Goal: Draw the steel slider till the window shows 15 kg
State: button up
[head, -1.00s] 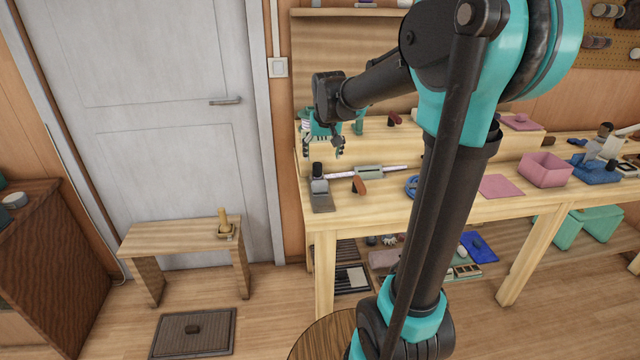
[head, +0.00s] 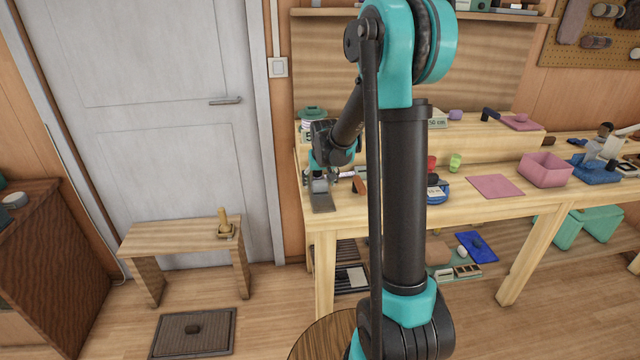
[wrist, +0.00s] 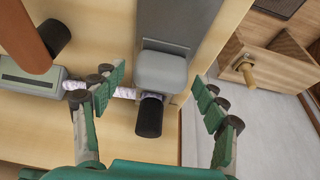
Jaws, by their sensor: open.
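The steel slider (wrist: 160,70) is a grey block on a long grey steel plate (head: 322,204) at the bench's left end. A black knob (wrist: 149,117) stands at its near side in the wrist view. A pale rope (wrist: 124,93) runs from it to a grey housing (wrist: 40,88) with a dark window strip (wrist: 28,81); its reading is not legible. My gripper (wrist: 158,97) is open, its green fingers spread on either side of the slider and knob, not visibly touching them. In the head view my gripper (head: 321,170) hides part of the slider.
A brown-handled tool (wrist: 22,35) lies beside the housing. The wooden bench (head: 312,222) ends just left of the plate. A small stool (head: 165,238) stands to the left by the door. A blue round item (head: 437,193) is partly behind my arm.

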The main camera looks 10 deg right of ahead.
jog(key=shift+f, duration=0.2)
grip_shut()
jog(key=s, duration=0.6)
dwell(0.5)
grip_release()
jog(key=shift+r, duration=0.15)
jog(key=v, duration=1.1)
jog(key=shift+s+r, duration=0.2)
jog(key=shift+r, duration=0.1)
